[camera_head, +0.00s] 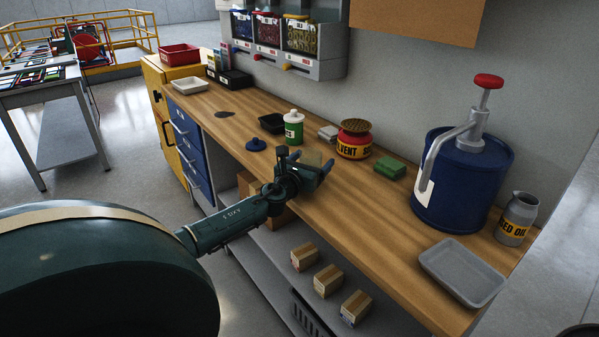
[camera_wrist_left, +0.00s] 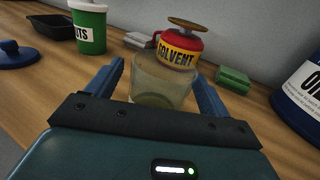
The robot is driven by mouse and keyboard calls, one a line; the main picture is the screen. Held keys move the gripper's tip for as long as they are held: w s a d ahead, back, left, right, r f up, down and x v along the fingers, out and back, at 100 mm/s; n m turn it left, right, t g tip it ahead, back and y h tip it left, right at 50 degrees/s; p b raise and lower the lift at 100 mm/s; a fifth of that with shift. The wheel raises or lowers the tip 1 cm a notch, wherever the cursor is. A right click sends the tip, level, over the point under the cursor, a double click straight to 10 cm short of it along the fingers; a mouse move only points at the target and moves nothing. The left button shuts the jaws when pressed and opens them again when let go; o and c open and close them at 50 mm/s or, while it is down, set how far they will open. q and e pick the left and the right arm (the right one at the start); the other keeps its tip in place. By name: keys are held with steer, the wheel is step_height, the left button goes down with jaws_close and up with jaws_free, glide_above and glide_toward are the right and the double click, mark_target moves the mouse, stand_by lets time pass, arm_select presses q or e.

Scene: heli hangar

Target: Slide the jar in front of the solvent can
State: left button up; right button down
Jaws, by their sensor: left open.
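The jar (camera_wrist_left: 160,82) is a squat, see-through, yellowish vessel standing upright on the wooden bench. It shows partly behind my gripper in the head view (camera_head: 311,158). The solvent can (camera_head: 354,142) is red with a yellow label and a brown disc-like top. It stands just beyond the jar, and in the left wrist view (camera_wrist_left: 178,50) the jar hides part of its lower left. My left gripper (camera_head: 306,166) is open low over the bench, with one finger on each side of the jar. I cannot tell whether the fingers touch it. My right gripper is not in view.
A green-and-white container (camera_head: 293,128) and a blue lidded piece (camera_head: 256,145) stand left of the jar. A green block (camera_head: 391,168), a large blue pump drum (camera_head: 462,185), an oil can (camera_head: 516,220) and a grey tray (camera_head: 462,272) are to the right. Bare bench lies before the green block.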

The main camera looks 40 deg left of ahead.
arm_select(q)
steer(key=v, duration=1.2)
stand_by(0.3)
